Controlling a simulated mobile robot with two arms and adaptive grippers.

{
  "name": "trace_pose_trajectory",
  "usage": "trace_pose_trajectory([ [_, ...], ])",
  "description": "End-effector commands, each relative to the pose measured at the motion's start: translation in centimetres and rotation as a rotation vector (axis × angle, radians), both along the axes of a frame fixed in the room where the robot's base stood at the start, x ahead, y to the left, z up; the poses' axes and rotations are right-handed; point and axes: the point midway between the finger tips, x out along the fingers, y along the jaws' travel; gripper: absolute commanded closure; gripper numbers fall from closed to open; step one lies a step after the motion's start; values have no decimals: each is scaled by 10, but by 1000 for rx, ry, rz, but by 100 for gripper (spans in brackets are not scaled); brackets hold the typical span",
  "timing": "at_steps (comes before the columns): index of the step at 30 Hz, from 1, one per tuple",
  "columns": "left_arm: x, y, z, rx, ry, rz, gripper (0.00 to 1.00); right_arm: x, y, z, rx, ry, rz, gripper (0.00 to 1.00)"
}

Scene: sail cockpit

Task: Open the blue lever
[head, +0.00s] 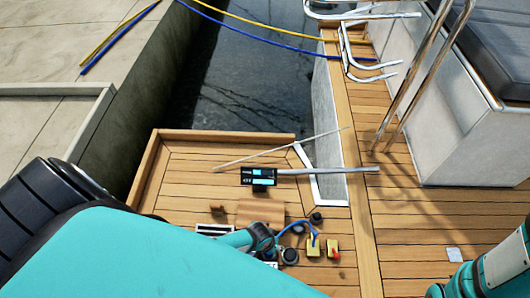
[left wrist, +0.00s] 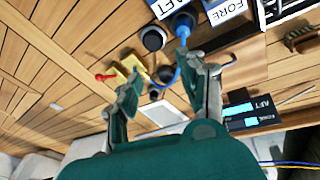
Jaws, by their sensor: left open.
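The blue lever (head: 314,238) sits on a small yellow base on the wooden deck in the head view. Beside it, to the right, is a similar yellow base with a red lever (head: 336,254). In the left wrist view the red lever (left wrist: 105,77) shows left of my left gripper (left wrist: 159,68). The gripper is open, with its two fingers spread. A yellow base (left wrist: 133,63) and a blue line (left wrist: 163,85) show near and between the fingertips. The blue lever is partly hidden there, and I cannot tell whether a finger touches it. My right gripper is out of view.
A black display (head: 259,176) and a metal bar (head: 325,171) stand beyond the levers. Dark round fittings (head: 290,256) stand close to the left of the levers. AFT and FORE labels (left wrist: 225,10) show in the left wrist view. Open deck (head: 415,230) lies right.

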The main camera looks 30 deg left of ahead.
Motion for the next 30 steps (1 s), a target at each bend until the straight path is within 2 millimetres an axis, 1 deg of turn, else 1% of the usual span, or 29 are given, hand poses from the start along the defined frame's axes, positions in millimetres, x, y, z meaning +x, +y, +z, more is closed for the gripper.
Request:
trace_pose_trajectory([
  [1,-9,4,5,8,5,-10,59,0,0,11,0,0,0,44],
  [3,-17,8,5,16,5,-25,59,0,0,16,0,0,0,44],
  [6,-26,12,5,26,6,-40,59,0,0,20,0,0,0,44],
  [9,-31,15,4,31,6,-50,59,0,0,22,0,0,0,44],
  [26,-32,15,3,33,6,-53,59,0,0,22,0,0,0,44],
  [28,-33,16,4,34,7,-54,59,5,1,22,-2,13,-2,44],
  [29,-34,16,4,35,7,-55,59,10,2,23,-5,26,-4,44],
  [30,-36,17,5,37,8,-58,59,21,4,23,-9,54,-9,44],
])
